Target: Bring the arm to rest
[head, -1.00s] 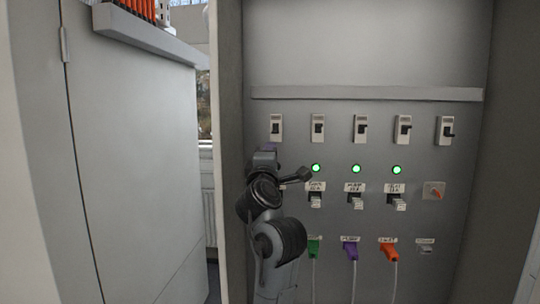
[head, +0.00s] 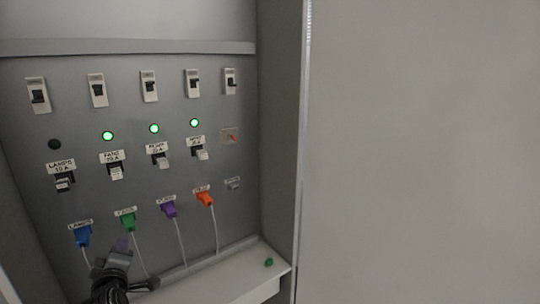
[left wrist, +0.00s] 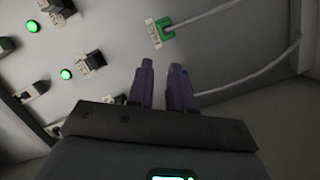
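My left gripper (head: 124,246) is low in the head view, in front of the panel and just below the blue plug (head: 83,236) and the green plug (head: 128,221). In the left wrist view its two purple fingers (left wrist: 163,68) stand a little apart with nothing between them. The green plug with its grey cable also shows there (left wrist: 165,29), beyond the fingertips. Whether the fingers touch any cable cannot be told. My right gripper is in neither view.
The panel carries breakers (head: 149,87), lit green lamps (head: 154,128), one dark lamp (head: 54,144), lever switches (head: 157,158), a purple plug (head: 169,209) and an orange plug (head: 205,199). A small green piece (head: 269,262) lies on the ledge (head: 215,287). The cabinet's side wall (head: 287,140) stands at right.

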